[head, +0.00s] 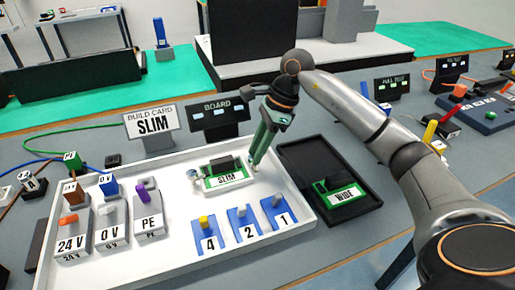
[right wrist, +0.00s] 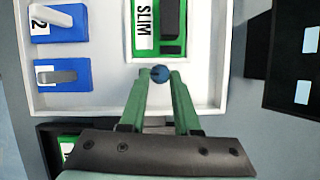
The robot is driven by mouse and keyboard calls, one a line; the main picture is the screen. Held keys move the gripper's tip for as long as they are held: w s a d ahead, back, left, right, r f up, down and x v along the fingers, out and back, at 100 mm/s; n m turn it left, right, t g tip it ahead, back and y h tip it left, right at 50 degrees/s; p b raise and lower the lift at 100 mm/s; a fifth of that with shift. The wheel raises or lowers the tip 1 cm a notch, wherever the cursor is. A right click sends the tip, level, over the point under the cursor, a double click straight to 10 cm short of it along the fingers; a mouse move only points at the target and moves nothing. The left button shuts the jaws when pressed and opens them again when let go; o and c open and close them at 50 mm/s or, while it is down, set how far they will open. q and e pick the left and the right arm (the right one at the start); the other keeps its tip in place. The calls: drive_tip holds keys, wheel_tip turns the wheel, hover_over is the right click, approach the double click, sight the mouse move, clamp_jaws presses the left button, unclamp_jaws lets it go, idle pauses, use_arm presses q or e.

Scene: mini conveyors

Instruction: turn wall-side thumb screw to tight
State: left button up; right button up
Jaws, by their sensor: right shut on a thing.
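The green SLIM board (head: 224,179) lies in the white tray (head: 180,254); its right-hand end also shows in the right wrist view (right wrist: 188,45). My right gripper (head: 253,166) reaches down to the board's right end. In the right wrist view its green fingers (right wrist: 160,76) are shut on a small round dark blue knob, the thumb screw (right wrist: 160,72), just beside the board's edge. The fingertips cover its sides, and its turn angle cannot be told. Another small pale knob (head: 192,175) stands at the board's left end. My left gripper is not in view.
A black tray (head: 375,200) with a WIDE board (head: 343,193) lies to the right. Blue blocks (head: 244,226) with toggles and the grey 24V, 0V and PE blocks (head: 111,237) stand in the white tray. The BOARD display (head: 220,117) and SLIM build card (head: 151,122) stand behind.

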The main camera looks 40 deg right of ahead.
clamp_jaws()
drive_tip(key=shift+m, duration=0.3)
drive_tip(key=shift+s, duration=0.1)
drive_tip(key=m+t, duration=0.1)
drive_tip(key=m, duration=0.2)
drive_tip(key=m+t+h, duration=0.1)
drive_tip(key=m, duration=0.2)
drive_tip(key=shift+s+a, duration=0.15)
drive_tip(key=shift+s, duration=0.05)
drive_tip(key=m, duration=0.2)
drive_tip(key=m+h, duration=0.1)
drive_tip(key=m+t+h, duration=0.1)
drive_tip(key=m, duration=0.1)
drive_tip(key=shift+a+m, duration=0.3)
drive_tip(key=m+h, duration=0.1)
drive_tip(key=m, duration=0.2)
drive_tip(key=shift+a+m+h, duration=0.15)
drive_tip(key=shift+m+h, duration=0.15)
drive_tip(key=shift+h, duration=0.1)
drive_tip(key=shift+m, duration=0.5)
drive_tip(key=shift+h, duration=0.3)
